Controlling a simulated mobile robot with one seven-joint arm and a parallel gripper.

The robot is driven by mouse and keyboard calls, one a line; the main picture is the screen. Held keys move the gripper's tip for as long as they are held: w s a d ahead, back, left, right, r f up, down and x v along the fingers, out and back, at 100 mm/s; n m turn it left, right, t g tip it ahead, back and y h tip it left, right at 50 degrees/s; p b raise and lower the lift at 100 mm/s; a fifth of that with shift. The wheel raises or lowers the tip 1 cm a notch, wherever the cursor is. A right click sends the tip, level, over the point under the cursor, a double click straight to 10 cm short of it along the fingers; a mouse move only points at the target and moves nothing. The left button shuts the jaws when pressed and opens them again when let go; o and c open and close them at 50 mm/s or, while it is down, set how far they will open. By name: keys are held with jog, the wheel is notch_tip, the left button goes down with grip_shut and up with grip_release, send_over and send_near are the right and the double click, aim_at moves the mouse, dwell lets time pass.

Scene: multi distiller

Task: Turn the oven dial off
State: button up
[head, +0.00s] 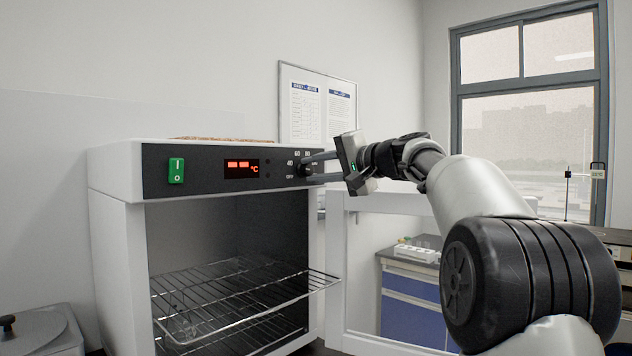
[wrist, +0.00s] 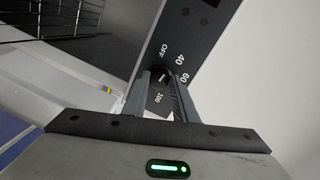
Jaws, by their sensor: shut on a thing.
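The oven (head: 118,200) is a white box with a black control panel, standing at the left in the head view. Its small black dial (head: 304,171) is at the panel's right end; the wrist view shows the dial (wrist: 158,79) among the marks OFF, 40, 60 and 100. A short pale mark shows on the dial, but I cannot tell which setting it points to. My gripper (head: 309,166) reaches in from the right, its fingers on either side of the dial and shut on it; they also show in the wrist view (wrist: 160,84). The fingers partly hide the dial and its marks.
A green switch (head: 176,171) and a lit red display (head: 241,168) are on the panel. The oven door (head: 337,262) stands open to the right under my arm. Wire racks (head: 235,285) are inside, one jutting out.

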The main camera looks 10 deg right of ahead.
jog(key=n+b, duration=0.2)
jog(key=n, duration=0.1)
jog(key=shift+f+b, duration=0.25)
jog(key=shift+b, duration=0.05)
jog(key=shift+r+n+t+h+b, duration=0.1)
jog(key=shift+n+t+h+b, duration=0.4)
jog(key=shift+n, duration=0.9)
jog(key=o, duration=1)
jog(key=shift+o, duration=0.2)
jog(key=shift+s, duration=0.15)
jog(key=v, duration=1.7)
jog(key=shift+d, duration=0.25)
jog(key=shift+a, duration=0.1)
